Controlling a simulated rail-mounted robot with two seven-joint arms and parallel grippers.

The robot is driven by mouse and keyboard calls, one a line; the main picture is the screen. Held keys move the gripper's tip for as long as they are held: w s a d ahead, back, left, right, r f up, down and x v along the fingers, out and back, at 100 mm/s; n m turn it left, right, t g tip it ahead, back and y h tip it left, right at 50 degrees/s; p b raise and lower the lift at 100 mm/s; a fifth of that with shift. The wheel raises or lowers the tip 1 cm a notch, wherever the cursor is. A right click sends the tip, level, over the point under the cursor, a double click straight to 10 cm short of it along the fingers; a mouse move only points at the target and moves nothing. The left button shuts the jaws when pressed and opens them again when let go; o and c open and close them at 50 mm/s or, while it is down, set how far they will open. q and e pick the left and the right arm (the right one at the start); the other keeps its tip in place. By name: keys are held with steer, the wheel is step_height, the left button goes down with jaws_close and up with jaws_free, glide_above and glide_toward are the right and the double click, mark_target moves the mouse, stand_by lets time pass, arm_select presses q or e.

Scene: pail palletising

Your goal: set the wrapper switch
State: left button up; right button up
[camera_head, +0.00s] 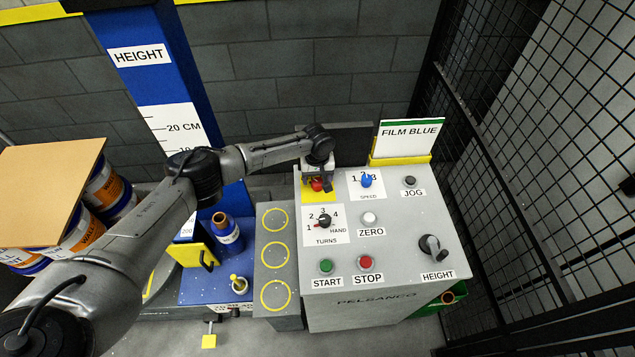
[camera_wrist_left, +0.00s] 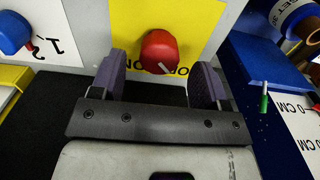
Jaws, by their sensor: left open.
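The wrapper's grey control panel (camera_head: 390,290) stands in the middle of the head view. At its upper left is a red rotary switch (camera_head: 317,186) on a yellow plate (camera_head: 308,194). In the left wrist view the red switch (camera_wrist_left: 160,52) has a white pointer mark aimed at the lower right, and its lettering is partly covered. My left gripper (camera_head: 318,181) is over the switch. Its two fingers (camera_wrist_left: 160,78) are open, one on each side of the knob, with gaps visible; I see no clear contact. My right gripper is not in view.
Close by are a blue speed knob (camera_head: 366,180), a black turns knob (camera_head: 324,220), a start button (camera_head: 326,266), a stop button (camera_head: 365,262) and a height lever (camera_head: 430,246). A FILM BLUE sign (camera_head: 408,134) stands behind. Black mesh fencing (camera_head: 530,130) bounds the right.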

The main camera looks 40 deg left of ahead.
arm_select(q)
steer(key=shift+f, duration=1.25)
steer(key=shift+c, duration=0.2)
steer(key=c, duration=0.9)
